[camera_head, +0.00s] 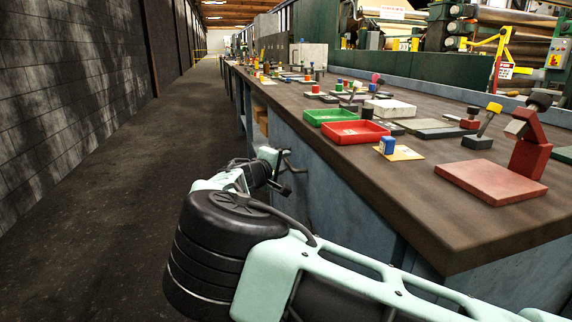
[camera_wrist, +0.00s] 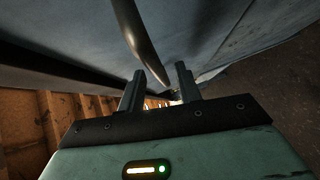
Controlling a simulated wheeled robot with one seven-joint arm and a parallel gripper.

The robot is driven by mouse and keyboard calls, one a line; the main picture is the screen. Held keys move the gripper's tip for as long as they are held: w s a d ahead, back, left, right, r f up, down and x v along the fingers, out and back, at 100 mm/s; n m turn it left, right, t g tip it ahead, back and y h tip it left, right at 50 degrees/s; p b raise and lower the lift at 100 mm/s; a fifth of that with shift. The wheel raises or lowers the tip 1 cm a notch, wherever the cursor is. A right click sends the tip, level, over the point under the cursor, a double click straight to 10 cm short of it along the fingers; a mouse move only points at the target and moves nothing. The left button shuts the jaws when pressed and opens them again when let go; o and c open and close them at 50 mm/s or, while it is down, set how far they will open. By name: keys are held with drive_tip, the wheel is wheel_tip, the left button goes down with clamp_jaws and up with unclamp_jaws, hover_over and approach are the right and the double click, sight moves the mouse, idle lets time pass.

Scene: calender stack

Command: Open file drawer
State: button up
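In the wrist view, a curved metal bar handle (camera_wrist: 141,42) runs down from the top edge in front of a blue-grey panel (camera_wrist: 60,35). Its lower end lies between the two dark fingers of my gripper (camera_wrist: 160,82). The fingers are apart, one on each side of the bar, and I see no clear contact. In the head view, my gripper (camera_head: 285,168) is beside the blue-grey cabinet side (camera_head: 318,185), below the worktop. The drawer's outline is not distinct in the head view, and I cannot tell how far it is open.
Brown-orange ribbed contents (camera_wrist: 35,125) show beyond a dark edge in the wrist view. The worktop (camera_head: 440,225) overhangs the cabinet and carries a red tray (camera_head: 355,132), a green tray (camera_head: 330,116) and many small blocks. The dark aisle floor (camera_head: 120,190) is clear to the left.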

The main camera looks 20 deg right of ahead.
drive_tip(key=shift+x, duration=1.1)
clamp_jaws()
